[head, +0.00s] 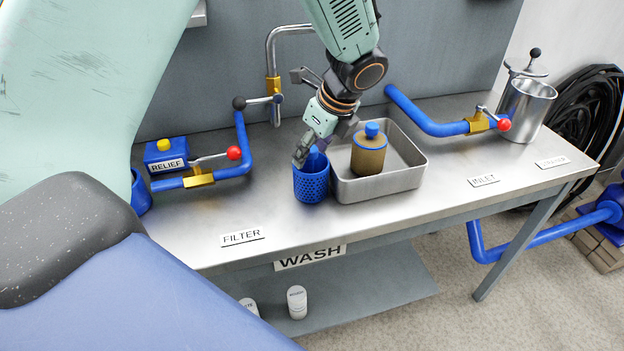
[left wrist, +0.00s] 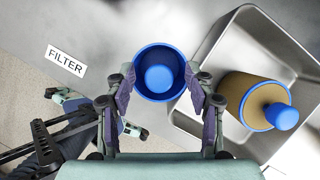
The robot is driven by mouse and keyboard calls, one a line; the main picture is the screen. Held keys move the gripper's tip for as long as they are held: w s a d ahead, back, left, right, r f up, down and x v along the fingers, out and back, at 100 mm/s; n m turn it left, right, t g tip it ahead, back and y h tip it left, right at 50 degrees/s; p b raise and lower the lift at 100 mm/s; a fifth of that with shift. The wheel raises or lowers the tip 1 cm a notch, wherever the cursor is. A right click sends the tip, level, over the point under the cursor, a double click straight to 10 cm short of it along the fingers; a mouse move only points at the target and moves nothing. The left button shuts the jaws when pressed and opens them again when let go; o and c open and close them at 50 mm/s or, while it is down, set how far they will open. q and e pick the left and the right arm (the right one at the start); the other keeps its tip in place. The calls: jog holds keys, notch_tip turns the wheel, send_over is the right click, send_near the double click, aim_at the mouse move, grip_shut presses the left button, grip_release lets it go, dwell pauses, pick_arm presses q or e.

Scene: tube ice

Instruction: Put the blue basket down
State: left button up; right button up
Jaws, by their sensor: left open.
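The blue basket (head: 311,186), a mesh-walled cup, stands upright on the steel bench (head: 228,219), just left of the metal tray. In the left wrist view, I look down into its round open top (left wrist: 159,54). My left gripper (head: 303,150) is over the basket's rim in the head view. Its fingers (left wrist: 160,84) are open, one on each side of the basket near the rim. I cannot tell whether they touch it. The gripper partly hides the basket's top in the head view.
The metal tray (head: 407,181) holds a tan cylinder (head: 369,158) with a blue cap, close right of the basket. Blue pipes with red-knobbed valves (head: 233,153) lie left and right. A steel pot (head: 527,103) stands far right. The bench by the FILTER label (head: 242,238) is clear.

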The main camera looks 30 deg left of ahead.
pick_arm(q)
jog(key=shift+a+f, duration=0.15)
jog(key=shift+a, duration=0.1)
jog(key=shift+c, duration=0.3)
jog(key=shift+d, duration=0.2)
jog(key=c, duration=0.4)
jog(key=shift+a, duration=0.1)
jog(key=c, duration=0.3)
grip_shut()
